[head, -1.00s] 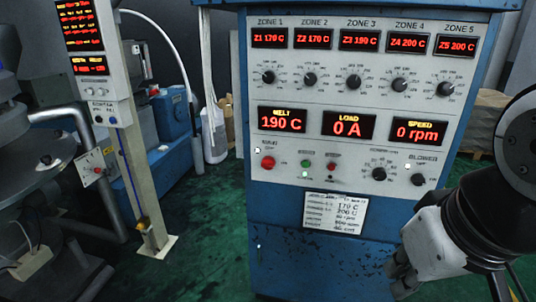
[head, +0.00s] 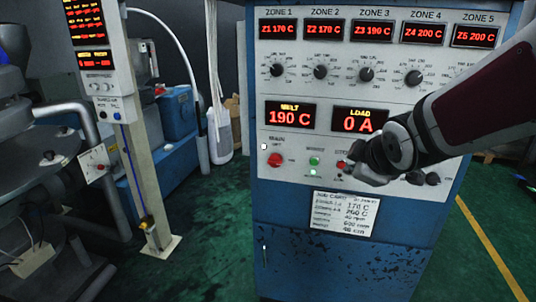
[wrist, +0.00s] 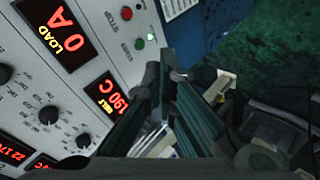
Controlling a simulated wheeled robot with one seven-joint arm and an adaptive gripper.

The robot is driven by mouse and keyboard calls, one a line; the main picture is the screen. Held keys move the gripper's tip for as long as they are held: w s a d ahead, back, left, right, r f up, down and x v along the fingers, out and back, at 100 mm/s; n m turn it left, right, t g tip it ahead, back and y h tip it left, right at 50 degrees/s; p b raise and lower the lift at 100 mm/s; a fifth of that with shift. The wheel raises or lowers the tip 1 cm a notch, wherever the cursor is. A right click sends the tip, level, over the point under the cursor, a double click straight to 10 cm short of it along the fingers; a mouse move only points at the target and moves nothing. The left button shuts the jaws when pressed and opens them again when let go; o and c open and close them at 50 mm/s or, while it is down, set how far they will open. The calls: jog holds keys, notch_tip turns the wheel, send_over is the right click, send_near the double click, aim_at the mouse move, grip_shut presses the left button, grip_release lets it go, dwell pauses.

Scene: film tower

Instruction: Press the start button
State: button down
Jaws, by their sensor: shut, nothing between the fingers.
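The green start button (head: 314,160) is on the lower part of the blue and white control cabinet (head: 285,185), left of a red button (head: 340,164). In the wrist view the green button (wrist: 139,43) shows just up and left of the fingertips, and the red button (wrist: 126,13) is farther up. My gripper (head: 350,170) is in front of the cabinet, just right of the green button, and partly covers the panel beside the red one. Its fingers (wrist: 171,68) are shut and empty. Contact with the panel cannot be told.
A row of zone knobs (head: 320,72) and lit displays (head: 290,117) cover the panel above. A red main switch (head: 275,160) is left of the green button, and a paper card (head: 344,213) hangs below. A grey post (head: 135,140) stands left. Green floor is open between them.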

aim_at(314, 162)
jog(key=w+a+f+n+t+y+b, duration=0.2)
jog(key=w+f+n+t+y, duration=0.2)
jog(key=w+f+n, duration=0.4)
jog(key=w+a+f+n+t+y+b, duration=0.3)
jog(key=w+f+n+t+y, duration=0.1)
jog(key=w+f+n, duration=0.4)
jog(key=shift+w+n+t+y, duration=0.3)
jog(key=shift+w+n+y, duration=0.6)
jog(key=shift+w+n, duration=0.15)
jog(key=shift+w, duration=0.15)
jog(key=w+d+b, duration=0.1)
jog(key=w, duration=0.1)
jog(key=w+b, duration=0.1)
jog(key=w, duration=0.2)
jog(key=w+d+b, duration=0.1)
jog(key=w+b, duration=0.1)
jog(key=w, duration=0.1)
jog(key=shift+w+d, duration=0.15)
jog(key=shift+d, duration=0.15)
